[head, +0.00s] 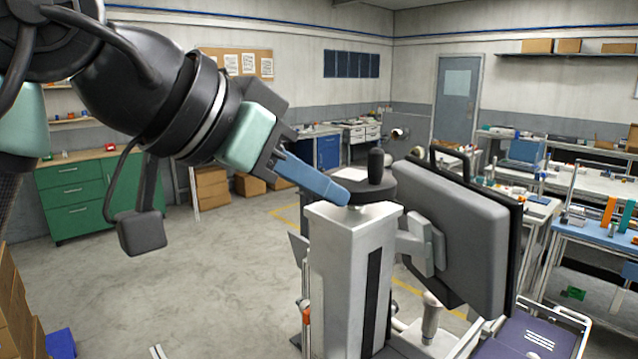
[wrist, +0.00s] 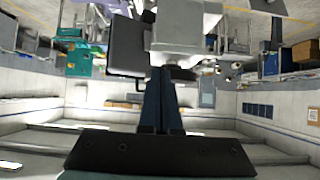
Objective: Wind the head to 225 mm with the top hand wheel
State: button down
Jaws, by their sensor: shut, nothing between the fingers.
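A pale grey upright column (head: 340,265) with a dark slot down its front stands right of centre in the head view. A dark round hand wheel (head: 378,193) with an upright black knob (head: 376,163) shows at its top, partly hidden by the column and my gripper. My gripper (head: 343,197) has blue fingers, shut and empty, reaching down to the wheel and column top. Whether they touch is unclear. In the wrist view the shut fingers (wrist: 163,72) point at the column's pale top (wrist: 190,35). No readable millimetre value shows.
A grey monitor (head: 455,235) on a bracket stands close to the column's right. Workbenches (head: 590,235) with tools line the right side. A green cabinet (head: 95,190) and cardboard boxes (head: 212,187) stand at the back left. The floor (head: 220,270) left of the column is mostly clear.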

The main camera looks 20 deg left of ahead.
jog(key=shift+w+a+p, duration=0.35)
jog(key=shift+a+p, duration=0.05)
jog(key=shift+a, duration=0.2)
jog(key=shift+r, duration=0.1)
jog(key=shift+w+a+p, duration=0.45)
jog(key=shift+w+p, duration=0.05)
jog(key=shift+w+r, duration=0.1)
jog(key=shift+r, duration=0.05)
dwell(0.4)
